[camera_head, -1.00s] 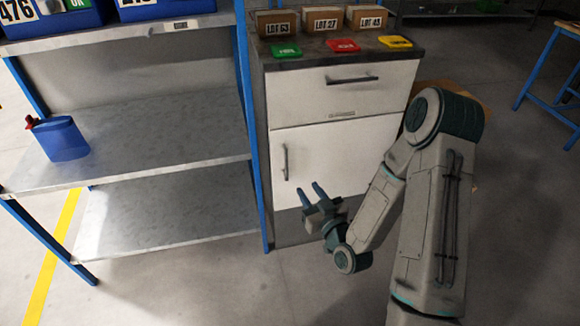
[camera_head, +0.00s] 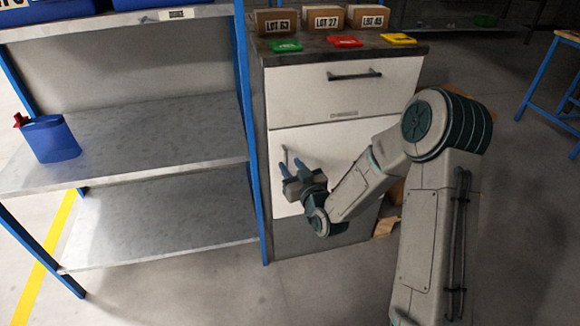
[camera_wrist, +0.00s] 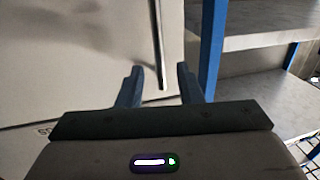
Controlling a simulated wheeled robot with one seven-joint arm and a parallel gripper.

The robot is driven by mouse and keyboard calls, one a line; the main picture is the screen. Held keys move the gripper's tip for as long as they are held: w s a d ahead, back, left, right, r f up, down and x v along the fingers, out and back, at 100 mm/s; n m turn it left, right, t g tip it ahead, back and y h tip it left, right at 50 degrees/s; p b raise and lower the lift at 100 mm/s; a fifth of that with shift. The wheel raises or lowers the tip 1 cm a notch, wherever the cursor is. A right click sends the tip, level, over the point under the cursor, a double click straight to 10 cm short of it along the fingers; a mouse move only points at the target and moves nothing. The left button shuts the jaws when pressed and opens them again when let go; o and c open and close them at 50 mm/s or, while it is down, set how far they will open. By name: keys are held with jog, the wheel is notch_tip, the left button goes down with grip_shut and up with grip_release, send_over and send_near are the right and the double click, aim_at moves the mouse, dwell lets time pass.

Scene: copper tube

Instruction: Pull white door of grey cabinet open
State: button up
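The grey cabinet (camera_head: 300,238) has a white drawer front (camera_head: 345,92) above a white door (camera_head: 335,142). The door appears shut. Its thin vertical handle (camera_head: 285,158) is near the door's left edge, partly hidden by my gripper (camera_head: 290,165). My gripper is open, its two blue fingers pointing at the handle. In the wrist view, the dark handle (camera_wrist: 156,40) shows between the spread fingers (camera_wrist: 160,72). I cannot tell whether the handle is in reach of the fingertips, and I see no finger closed on it.
A metal shelf (camera_head: 150,130) with blue posts stands close on the cabinet's left, holding a blue jug (camera_head: 50,138). Several boxes and coloured pieces sit on the cabinet top (camera_head: 345,45). A cardboard box (camera_head: 388,226) is beside the cabinet. The floor in front is clear.

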jog(key=shift+x, duration=0.85)
jog(key=shift+c, duration=0.3)
grip_shut()
jog(key=shift+s, duration=0.15)
